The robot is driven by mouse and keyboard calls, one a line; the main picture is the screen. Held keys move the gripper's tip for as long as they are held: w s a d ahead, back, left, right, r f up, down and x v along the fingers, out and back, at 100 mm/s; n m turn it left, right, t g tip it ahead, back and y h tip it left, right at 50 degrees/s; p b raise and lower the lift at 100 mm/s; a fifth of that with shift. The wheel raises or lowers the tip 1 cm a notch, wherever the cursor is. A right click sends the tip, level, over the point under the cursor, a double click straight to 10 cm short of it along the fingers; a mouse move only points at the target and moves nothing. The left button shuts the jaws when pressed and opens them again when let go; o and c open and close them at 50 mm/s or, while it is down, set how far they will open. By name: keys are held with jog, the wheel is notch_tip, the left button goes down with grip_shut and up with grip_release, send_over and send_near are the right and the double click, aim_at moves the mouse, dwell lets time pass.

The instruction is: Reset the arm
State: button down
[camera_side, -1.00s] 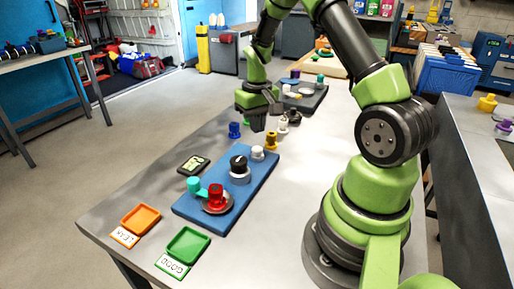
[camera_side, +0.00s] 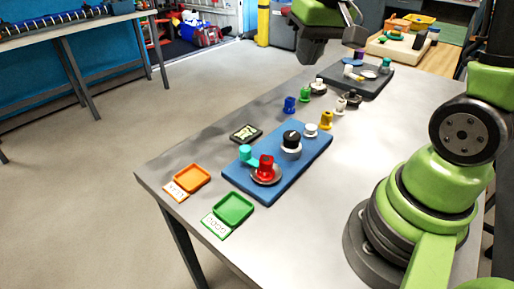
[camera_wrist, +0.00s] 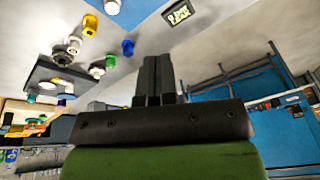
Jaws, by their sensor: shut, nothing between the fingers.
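My gripper (camera_wrist: 157,62) shows in the wrist view with its two dark fingers side by side, shut and empty. In the side view, part of my green and black arm end is at the top edge, raised above the far part of the grey table (camera_side: 210,150). My fingertips cannot be made out clearly there. Nothing on the table touches my gripper as far as the views show.
A blue board (camera_side: 312,152) carries a red part (camera_side: 265,168), a teal part and a black knob. An orange tray (camera_side: 190,179) and a green tray (camera_side: 233,209) lie at the near edge. Several small fittings and a dark tray (camera_side: 372,84) stand farther back.

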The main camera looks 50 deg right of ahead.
jog(key=s+a+r+n+t+y, duration=0.1)
jog(key=s+a+r+t, duration=0.3)
jog(key=s+a, duration=0.6)
notch_tip(320, 180, up, 2)
jog(key=shift+s+r+y, duration=0.1)
jog(key=shift+s+y, duration=0.5)
jog(key=shift+s, duration=0.35)
